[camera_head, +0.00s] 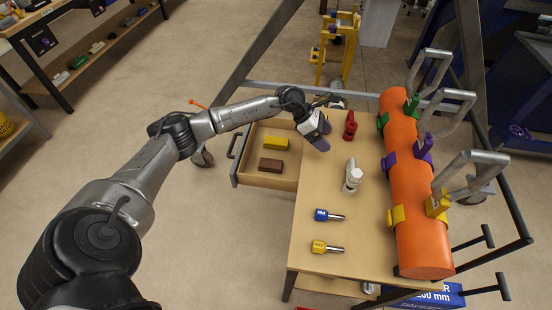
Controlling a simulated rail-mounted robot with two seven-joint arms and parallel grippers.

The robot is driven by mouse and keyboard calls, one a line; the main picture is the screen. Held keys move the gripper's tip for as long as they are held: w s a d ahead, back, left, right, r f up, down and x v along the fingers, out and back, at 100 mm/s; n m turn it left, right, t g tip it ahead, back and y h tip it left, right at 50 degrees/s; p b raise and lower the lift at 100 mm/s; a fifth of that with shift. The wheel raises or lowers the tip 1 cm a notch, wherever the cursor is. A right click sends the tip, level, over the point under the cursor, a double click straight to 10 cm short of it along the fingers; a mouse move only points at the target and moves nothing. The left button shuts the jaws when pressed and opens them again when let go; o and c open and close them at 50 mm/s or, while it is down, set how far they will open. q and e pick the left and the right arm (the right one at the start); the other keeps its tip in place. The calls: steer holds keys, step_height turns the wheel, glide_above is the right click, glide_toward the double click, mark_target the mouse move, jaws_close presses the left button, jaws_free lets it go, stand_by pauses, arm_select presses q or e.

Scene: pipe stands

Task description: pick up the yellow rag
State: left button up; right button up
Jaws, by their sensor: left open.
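A yellow block-shaped item (276,143), which looks like the folded yellow rag, lies in the open drawer (243,173) on the left side of the wooden worktable. A brown folded item (271,165) lies just in front of it. My left gripper (319,137) is over the worktable's left edge, to the right of the drawer and apart from the yellow rag. A purple-grey part shows at its tip; I cannot tell whether it is a finger pad or something behind. My right gripper is not in view.
The worktable top (318,190) holds a red tool (350,126), a white object (352,177), a blue-handled tool (328,215) and a yellow-handled tool (326,247). An orange pipe (416,210) with clamps lies along the right side. A yellow stand (340,45) is behind.

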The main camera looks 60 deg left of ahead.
arm_select(q)
steer(key=s+a+f+g+y+b, duration=0.2)
steer(key=a+f+y+b, duration=0.15)
steer(key=a, duration=0.75)
steer(key=g+y+b, duration=0.2)
steer(key=y+b, duration=0.1)
steer(key=b, duration=0.1)
glide_toward(276, 141)
steer(key=shift+h, duration=0.25)
steer(key=f+b, duration=0.1)
steer(key=f, duration=0.1)
steer(key=w+f+b, duration=0.1)
steer(key=f+b, duration=0.1)
steer(key=f, duration=0.1)
steer(key=shift+d, duration=0.1)
steer(key=f+b, duration=0.2)
steer(key=f, duration=0.1)
steer(key=f+b, duration=0.1)
steer(key=f, duration=0.1)
steer(key=shift+w+d+f+b, duration=0.1)
steer(key=shift+w+d+b, duration=0.05)
steer(key=shift+w+b, duration=0.2)
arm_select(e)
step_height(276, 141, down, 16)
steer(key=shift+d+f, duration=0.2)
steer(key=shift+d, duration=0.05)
